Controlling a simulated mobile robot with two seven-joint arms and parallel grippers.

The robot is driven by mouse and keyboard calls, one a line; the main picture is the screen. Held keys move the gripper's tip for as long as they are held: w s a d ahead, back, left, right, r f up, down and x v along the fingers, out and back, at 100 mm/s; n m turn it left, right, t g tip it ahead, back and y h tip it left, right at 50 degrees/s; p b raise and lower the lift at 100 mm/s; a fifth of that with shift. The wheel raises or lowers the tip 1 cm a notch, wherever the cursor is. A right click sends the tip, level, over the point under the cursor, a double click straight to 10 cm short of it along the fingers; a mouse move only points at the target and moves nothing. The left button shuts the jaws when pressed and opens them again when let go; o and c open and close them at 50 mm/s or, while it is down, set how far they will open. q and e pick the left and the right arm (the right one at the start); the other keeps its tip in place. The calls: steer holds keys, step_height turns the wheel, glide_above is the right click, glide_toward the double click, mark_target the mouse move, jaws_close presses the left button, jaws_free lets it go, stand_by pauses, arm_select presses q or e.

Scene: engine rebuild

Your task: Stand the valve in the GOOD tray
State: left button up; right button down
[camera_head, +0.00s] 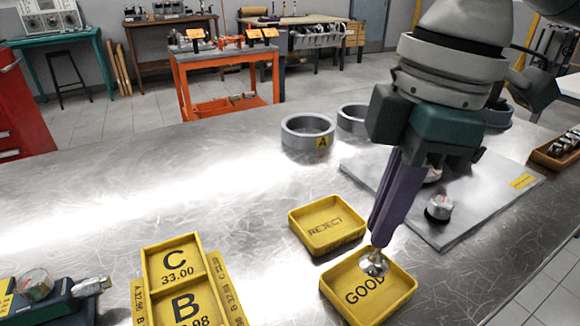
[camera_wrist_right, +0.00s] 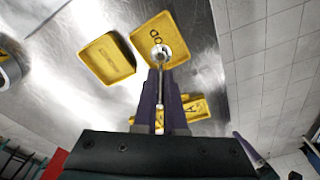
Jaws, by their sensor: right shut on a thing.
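My right gripper (camera_head: 380,235) points down over the yellow GOOD tray (camera_head: 398,303) and is shut on a metal valve (camera_head: 374,265). The valve's round head is at the lower end, below the fingertips, inside the tray's outline and partly over the lettering. In the right wrist view, the valve's stem (camera_wrist_right: 160,85) runs between the purple fingers of the gripper (camera_wrist_right: 162,80), with the head over the GOOD tray (camera_wrist_right: 173,24). I cannot tell whether the head touches the tray floor. My left gripper is not in view.
The empty yellow REJECT tray (camera_head: 327,242) lies just behind and left of the GOOD tray. A yellow lettered tray (camera_head: 148,270) and a gauge device (camera_head: 72,297) are at front left. Grey rings (camera_head: 308,142) and a plate with a small gauge (camera_head: 439,207) stand behind. The bench's middle left is clear.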

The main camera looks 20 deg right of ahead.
mark_target(373, 257)
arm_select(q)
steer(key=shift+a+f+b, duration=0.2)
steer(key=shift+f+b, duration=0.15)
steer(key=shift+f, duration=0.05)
arm_select(e)
steer(key=shift+f, duration=2.15)
steer(key=shift+f, duration=0.1)
steer(key=c, duration=1)
jaws_free()
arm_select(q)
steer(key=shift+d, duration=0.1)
